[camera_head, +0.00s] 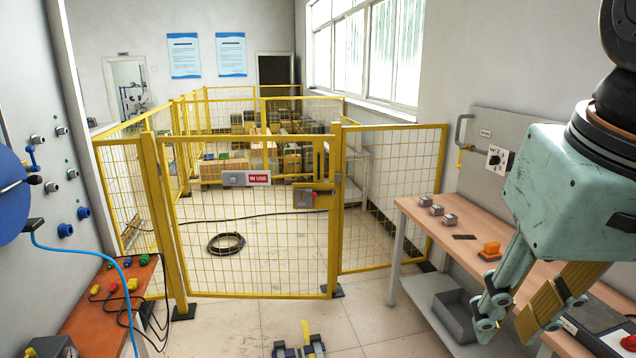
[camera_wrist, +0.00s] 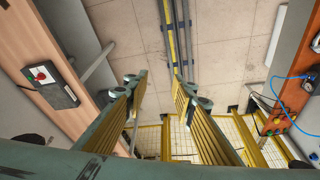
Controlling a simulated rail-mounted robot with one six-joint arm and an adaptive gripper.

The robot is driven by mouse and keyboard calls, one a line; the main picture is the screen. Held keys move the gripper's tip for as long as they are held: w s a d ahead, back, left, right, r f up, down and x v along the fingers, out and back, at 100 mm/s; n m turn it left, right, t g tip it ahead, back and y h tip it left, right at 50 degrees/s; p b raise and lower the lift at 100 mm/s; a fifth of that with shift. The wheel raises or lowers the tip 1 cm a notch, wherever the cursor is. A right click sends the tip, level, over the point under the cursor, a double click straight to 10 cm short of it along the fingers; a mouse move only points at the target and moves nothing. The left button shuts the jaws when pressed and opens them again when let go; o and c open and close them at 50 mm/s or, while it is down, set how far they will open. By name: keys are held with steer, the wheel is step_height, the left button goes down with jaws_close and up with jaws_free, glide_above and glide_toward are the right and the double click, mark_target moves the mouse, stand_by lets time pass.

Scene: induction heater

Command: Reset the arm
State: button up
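My gripper (camera_head: 512,318) hangs at the right of the head view, its pale green body tilted and its fingers with yellow pads pointing down. It is in front of the wooden workbench (camera_head: 480,250) and covers part of it. In the wrist view, the two fingers of my gripper (camera_wrist: 158,88) stand apart with nothing between them. The floor (camera_wrist: 120,30) and a yellow-and-grey rail strip (camera_wrist: 170,40) show beyond them.
A yellow mesh fence with a gate (camera_head: 258,220) stands ahead. A panel (camera_head: 25,150) and an orange bench (camera_head: 115,308) with cables are at left. The floor between is mostly clear.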

steer(key=s+a+f+n, duration=0.1)
steer(key=s+f, duration=0.3)
steer(key=s, duration=0.1)
steer(key=shift+s+a+t+b, duration=0.3)
steer(key=shift+s+a, duration=0.1)
steer(key=shift+w, duration=0.1)
steer(key=shift+c, duration=0.3)
stand_by(0.6)
